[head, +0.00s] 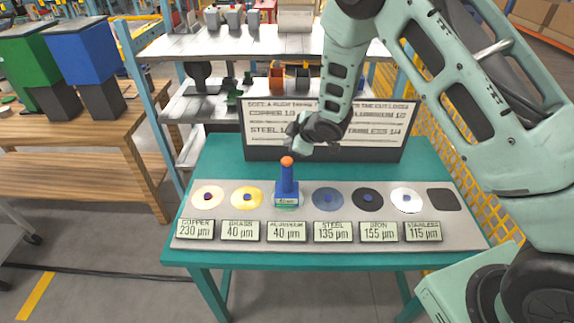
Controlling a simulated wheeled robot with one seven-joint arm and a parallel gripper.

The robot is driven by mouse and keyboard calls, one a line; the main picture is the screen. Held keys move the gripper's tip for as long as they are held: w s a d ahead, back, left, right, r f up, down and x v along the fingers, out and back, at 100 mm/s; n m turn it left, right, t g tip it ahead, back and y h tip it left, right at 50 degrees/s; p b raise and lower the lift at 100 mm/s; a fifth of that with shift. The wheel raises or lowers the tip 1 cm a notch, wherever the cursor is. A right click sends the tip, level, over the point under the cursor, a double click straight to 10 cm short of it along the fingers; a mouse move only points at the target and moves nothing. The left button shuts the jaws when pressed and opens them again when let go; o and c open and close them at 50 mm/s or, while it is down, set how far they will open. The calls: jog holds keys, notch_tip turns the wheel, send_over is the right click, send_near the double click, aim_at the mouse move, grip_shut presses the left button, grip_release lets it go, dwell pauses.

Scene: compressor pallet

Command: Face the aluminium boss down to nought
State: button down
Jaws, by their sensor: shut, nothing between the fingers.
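A blue facing tool (288,190) with an orange knob stands upright on the grey plate, third from the left. It covers most of the aluminium boss; a greenish rim (287,208) shows below it. The aluminium display (287,232) in front reads 40 µm. My gripper (298,146) is shut and empty, just above and slightly right of the orange knob; it looks apart from the knob, but depth is hard to judge.
Copper (207,196), brass (246,197), steel (328,198), iron (368,199) and stainless (407,200) bosses flank the tool. A dark square pad (443,199) lies at the right end. A sign board (375,143) stands behind on the teal table (222,160).

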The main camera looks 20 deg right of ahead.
aim_at(286, 158)
jog(key=shift+f+b, duration=1.2)
jog(key=shift+f, duration=0.75)
jog(key=shift+f, duration=0.1)
dwell(0.4)
jog(key=shift+f+b, duration=0.3)
jog(key=shift+b, duration=0.2)
jog(key=shift+f+b, duration=0.65)
jog(key=shift+f, duration=0.1)
dwell(0.6)
jog(key=shift+r, duration=0.2)
jog(key=shift+r+p, duration=0.75)
jog(key=shift+r, duration=0.25)
jog(key=shift+r+p, duration=1.65)
jog(key=shift+r, duration=0.9)
